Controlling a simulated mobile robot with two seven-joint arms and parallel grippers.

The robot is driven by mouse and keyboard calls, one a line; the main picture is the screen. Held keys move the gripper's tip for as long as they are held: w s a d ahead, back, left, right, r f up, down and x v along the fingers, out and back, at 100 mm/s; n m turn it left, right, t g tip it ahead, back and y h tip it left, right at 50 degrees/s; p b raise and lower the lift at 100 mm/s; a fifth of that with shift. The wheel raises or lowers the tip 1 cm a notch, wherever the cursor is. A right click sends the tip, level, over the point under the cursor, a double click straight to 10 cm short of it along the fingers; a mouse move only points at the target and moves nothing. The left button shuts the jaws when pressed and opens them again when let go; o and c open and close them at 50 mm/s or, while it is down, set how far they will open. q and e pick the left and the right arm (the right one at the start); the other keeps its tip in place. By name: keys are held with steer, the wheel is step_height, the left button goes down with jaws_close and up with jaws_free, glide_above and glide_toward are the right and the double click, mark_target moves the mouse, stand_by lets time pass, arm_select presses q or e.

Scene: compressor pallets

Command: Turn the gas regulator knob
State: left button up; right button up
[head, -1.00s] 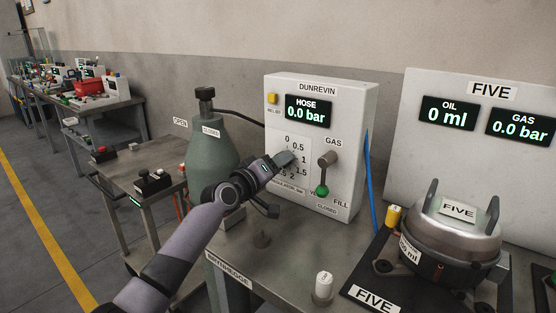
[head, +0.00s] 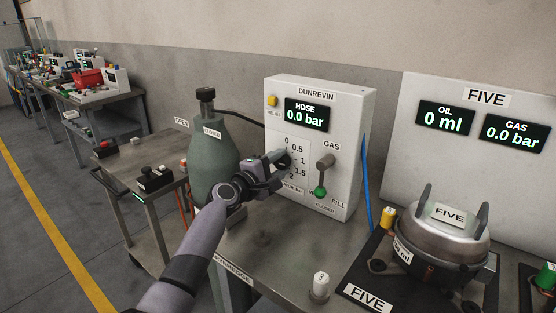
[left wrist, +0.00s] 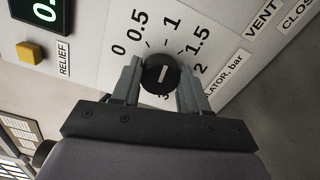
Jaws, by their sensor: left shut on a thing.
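The gripper partly hides the knob and scale in the head view. The white DUNREVIN panel (head: 346,110) carries the knob, and its HOSE display (head: 306,115) reads 0.0 bar. My right gripper is not in view.
The GAS lever with a green ball (head: 320,192) sits right of the knob, by FILL and CLOSED labels. A yellow RELIEF button (head: 272,101) is above. A green gas cylinder (head: 213,160) stands left. A FIVE-labelled metal vessel (head: 447,240) is at right.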

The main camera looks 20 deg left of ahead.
mark_target(279, 163)
arm_select(q)
steer(key=n+p, duration=0.2)
steer(key=n, duration=0.2)
steer(key=shift+r+n, duration=0.15)
steer(key=shift+n, duration=0.15)
steer(key=shift+n+p, duration=0.95)
steer(key=shift+n, duration=0.95)
steer(key=o, duration=1.1)
steer(key=shift+c, duration=0.2)
steer(key=p+v, duration=0.1)
steer(key=v, duration=0.4)
steer(key=shift+p, duration=0.35)
steer(key=shift+v, duration=1.1)
